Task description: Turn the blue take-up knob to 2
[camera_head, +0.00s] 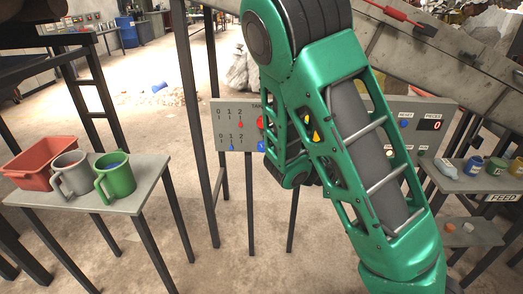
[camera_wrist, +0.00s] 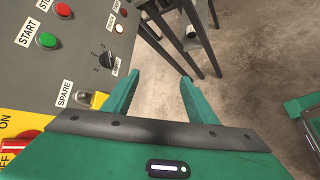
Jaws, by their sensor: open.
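A grey control panel (camera_head: 222,133) stands behind my arm in the head view. Its lower 0-1-2 scale has a small blue knob (camera_head: 232,147) below it, around the 1 mark. A red knob (camera_head: 240,124) sits by the 2 of the upper scale. Another blue part (camera_head: 261,146) shows beside my arm, partly covered. My gripper (camera_wrist: 160,77) is open and empty in the wrist view, with bare floor and dark legs between its fingers. The blue knob does not show in the wrist view. My fingers are hidden in the head view.
The wrist view shows a panel at left with a green START button (camera_wrist: 47,40), a black selector (camera_wrist: 107,59) and a yellow part (camera_wrist: 98,100) near SPARE. A side table (camera_head: 125,185) holds mugs and a red bin. A shelf (camera_head: 470,180) stands at right.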

